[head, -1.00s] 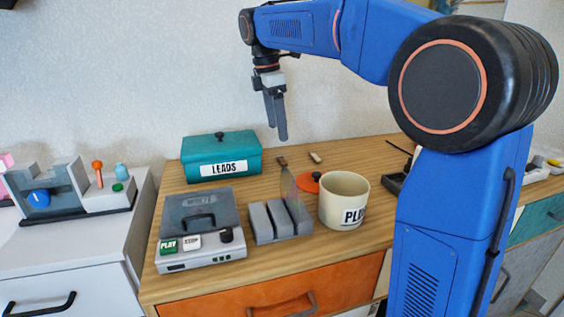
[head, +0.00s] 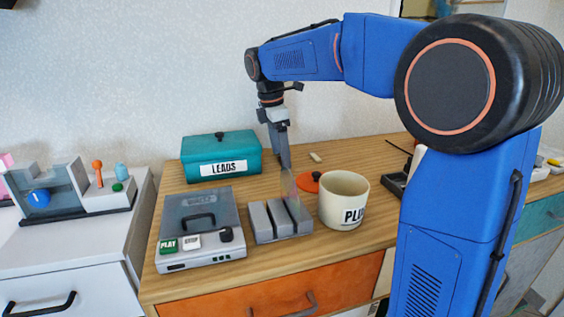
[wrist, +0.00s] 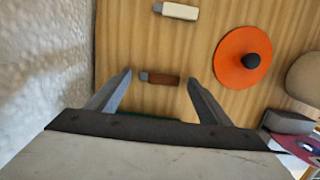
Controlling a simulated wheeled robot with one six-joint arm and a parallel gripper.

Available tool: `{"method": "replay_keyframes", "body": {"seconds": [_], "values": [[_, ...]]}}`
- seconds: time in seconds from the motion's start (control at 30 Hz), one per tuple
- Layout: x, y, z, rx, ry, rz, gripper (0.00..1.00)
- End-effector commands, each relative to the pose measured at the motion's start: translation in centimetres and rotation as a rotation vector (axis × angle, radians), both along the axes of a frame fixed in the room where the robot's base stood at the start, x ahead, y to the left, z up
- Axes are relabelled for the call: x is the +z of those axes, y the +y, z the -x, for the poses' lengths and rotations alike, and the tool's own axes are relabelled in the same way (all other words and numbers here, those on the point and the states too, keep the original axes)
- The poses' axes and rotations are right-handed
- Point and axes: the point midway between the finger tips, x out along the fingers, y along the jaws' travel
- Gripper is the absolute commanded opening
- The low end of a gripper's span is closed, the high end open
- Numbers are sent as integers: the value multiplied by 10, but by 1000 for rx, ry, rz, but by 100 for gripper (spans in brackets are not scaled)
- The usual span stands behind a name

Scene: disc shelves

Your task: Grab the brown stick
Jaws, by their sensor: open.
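The brown stick (wrist: 164,79) is a short dark-brown bar with a grey end, lying on the wooden top. In the wrist view it lies across the gap between the fingertips of my gripper (wrist: 158,77), which are open on either side of it. No contact shows. In the head view my gripper (head: 286,166) points down close over the counter, and it hides the stick there. A similar cream stick (wrist: 177,11) lies beyond the brown one; it also shows in the head view (head: 316,157).
An orange lid (wrist: 243,57) with a black knob lies right of the stick. A cream pot (head: 344,200), a grey slotted rack (head: 262,222) with a clear disc, a player box (head: 200,262) and a teal LEADS box (head: 190,171) stand around. The wall is behind.

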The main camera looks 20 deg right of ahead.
Motion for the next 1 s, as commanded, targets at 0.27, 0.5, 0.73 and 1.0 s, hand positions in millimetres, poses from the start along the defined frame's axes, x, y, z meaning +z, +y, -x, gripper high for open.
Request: {"method": "replay_keyframes", "body": {"seconds": [0.27, 0.5, 0.73, 1.0], "values": [[0, 0, 0, 0, 0, 0, 30], [0, 0, 0, 0, 0, 0, 29], [16, 0, 0, -1, -1, 0, 29], [65, 0, -1, -1, -2, -1, 29]]}}
